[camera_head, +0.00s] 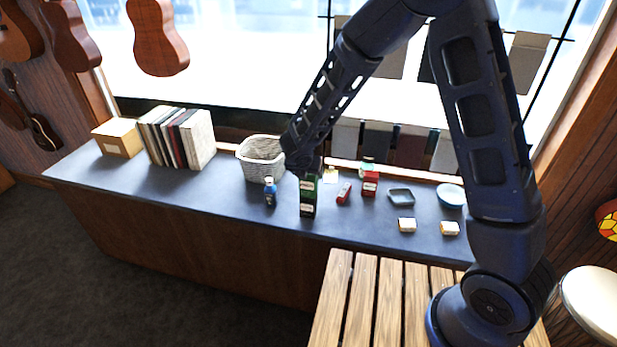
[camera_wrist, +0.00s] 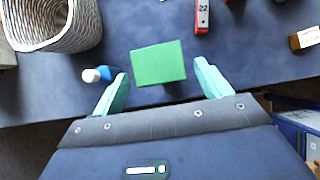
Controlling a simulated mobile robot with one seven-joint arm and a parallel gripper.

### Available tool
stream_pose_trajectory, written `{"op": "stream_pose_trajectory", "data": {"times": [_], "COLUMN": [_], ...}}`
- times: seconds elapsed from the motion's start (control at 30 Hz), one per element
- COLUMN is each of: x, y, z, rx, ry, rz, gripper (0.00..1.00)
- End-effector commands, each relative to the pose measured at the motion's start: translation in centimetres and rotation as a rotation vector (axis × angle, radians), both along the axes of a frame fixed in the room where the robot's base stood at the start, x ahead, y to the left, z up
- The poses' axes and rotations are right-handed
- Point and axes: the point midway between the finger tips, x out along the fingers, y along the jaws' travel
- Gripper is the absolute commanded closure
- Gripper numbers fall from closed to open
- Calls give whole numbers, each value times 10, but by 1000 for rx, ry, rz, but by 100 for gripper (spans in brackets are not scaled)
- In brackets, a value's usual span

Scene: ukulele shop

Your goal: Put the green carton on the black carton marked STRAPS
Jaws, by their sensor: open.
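The green carton (camera_head: 308,185) stands upright near the front of the dark counter, on top of a black carton (camera_head: 307,211) with a pale label too small to read. In the wrist view the green carton's flat top (camera_wrist: 158,62) lies between and slightly ahead of my fingertips. My gripper (camera_wrist: 161,72) is open, with its pale green fingers apart on either side of the carton and a gap showing at both sides. In the head view my gripper (camera_head: 309,168) is just above the stack and partly hidden by the arm. The black carton is mostly hidden from above.
A blue bottle (camera_head: 270,192) stands close to the left, with a woven basket (camera_head: 261,158) behind it. Red boxes (camera_head: 370,184) (camera_head: 344,193), a dark tray (camera_head: 401,196), a blue bowl (camera_head: 452,196) and small tan blocks (camera_head: 406,225) are to the right. The counter's front edge is near.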

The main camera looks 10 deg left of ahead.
Motion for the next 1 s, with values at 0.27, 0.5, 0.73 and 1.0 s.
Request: {"op": "stream_pose_trajectory", "data": {"times": [0.27, 0.5, 0.73, 1.0], "x": [-24, -33, -32, 7], "y": [0, 0, -2, -74], "z": [38, 50, 53, 105], "rx": [1, -1, 2, 121], "ry": [-1, 0, -1, -21], "rz": [1, 1, -8, -330], "gripper": [24, 24, 24, 24]}}
